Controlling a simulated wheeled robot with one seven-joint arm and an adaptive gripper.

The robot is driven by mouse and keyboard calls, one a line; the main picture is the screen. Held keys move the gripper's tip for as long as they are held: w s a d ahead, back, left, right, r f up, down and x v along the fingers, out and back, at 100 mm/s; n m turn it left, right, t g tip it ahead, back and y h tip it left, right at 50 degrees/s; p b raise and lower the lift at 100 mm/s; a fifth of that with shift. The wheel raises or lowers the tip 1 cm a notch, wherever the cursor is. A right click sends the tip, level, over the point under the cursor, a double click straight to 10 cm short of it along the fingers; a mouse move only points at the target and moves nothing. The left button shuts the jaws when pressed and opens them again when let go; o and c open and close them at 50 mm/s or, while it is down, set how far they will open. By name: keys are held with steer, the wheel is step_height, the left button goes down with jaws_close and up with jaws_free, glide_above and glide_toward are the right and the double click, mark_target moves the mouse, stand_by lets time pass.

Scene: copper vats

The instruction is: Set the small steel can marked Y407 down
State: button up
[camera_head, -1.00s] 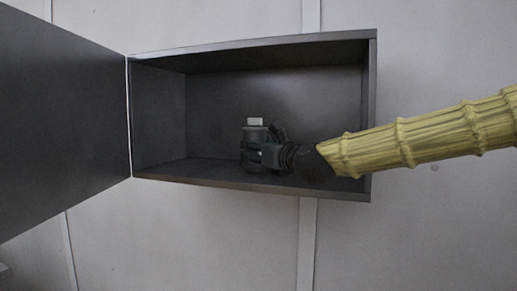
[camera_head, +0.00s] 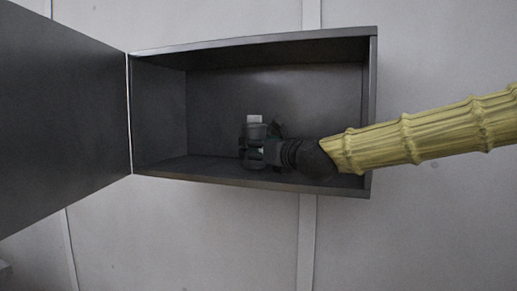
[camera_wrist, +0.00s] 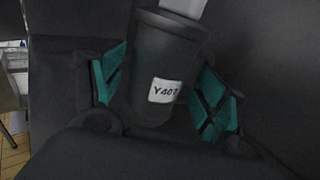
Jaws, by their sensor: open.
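The small can marked Y407 (camera_wrist: 160,60) stands between the two teal-padded fingers of my gripper (camera_wrist: 165,95) in the wrist view. It looks dark grey, with a white label on its side and a pale piece at its top. In the head view the can (camera_head: 255,130) is inside the open wall cabinet (camera_head: 280,188), close to the cabinet floor, partly hidden by my gripper (camera_head: 253,153). My gripper is open around the can. Whether the can's base touches the cabinet floor is hidden by the fingers.
The cabinet door (camera_head: 60,120) is swung wide open to the left. The cabinet's left side and back look empty. My arm reaches in from the right, close to the cabinet's right wall (camera_head: 373,110). The cabinet's front lip runs just below my gripper.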

steer(key=b+v, duration=0.4)
steer(key=v, duration=0.7)
steer(key=shift+s, duration=0.25)
